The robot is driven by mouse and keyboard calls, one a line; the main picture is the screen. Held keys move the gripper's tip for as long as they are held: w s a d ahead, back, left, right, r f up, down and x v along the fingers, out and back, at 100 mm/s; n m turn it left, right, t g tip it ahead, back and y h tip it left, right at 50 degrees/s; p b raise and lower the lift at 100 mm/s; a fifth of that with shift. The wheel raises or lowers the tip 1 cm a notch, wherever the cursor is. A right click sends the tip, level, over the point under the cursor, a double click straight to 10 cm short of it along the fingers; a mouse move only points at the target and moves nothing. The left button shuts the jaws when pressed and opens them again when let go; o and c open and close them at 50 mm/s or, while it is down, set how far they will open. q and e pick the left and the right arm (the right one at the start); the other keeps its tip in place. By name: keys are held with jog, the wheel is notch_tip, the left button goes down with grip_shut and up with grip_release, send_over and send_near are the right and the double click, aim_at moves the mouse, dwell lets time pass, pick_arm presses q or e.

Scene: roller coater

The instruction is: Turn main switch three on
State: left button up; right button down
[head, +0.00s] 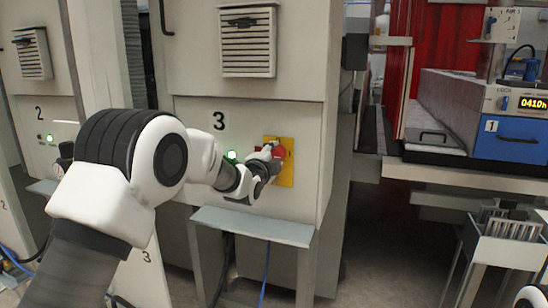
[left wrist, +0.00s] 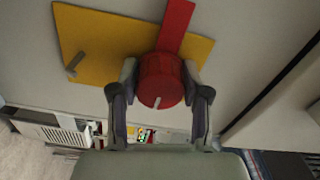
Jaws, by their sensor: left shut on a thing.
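Main switch three is a red rotary knob on a yellow plate (head: 286,177), on the cabinet front marked 3. The red knob (head: 279,152) is partly hidden by my left gripper (head: 266,160) in the head view. In the left wrist view the red knob (left wrist: 160,80) sits between the two fingers of my left gripper (left wrist: 160,92), which is shut on it. A red bar runs from the knob across the yellow plate (left wrist: 100,45). A lit green lamp (head: 231,155) shows left of the plate. My right gripper is not in view.
A grey shelf (head: 252,226) juts out below the switch. Cabinet 2 (head: 40,110) stands at the left. A blue-fronted machine marked 1 (head: 510,135) is at the right, with a rack (head: 505,235) below it. Floor shows between.

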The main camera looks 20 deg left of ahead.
pick_arm(q)
jog(key=o, duration=1.1)
jog(key=shift+o, duration=0.2)
jog(key=s, duration=1.2)
jog(key=shift+a, duration=0.15)
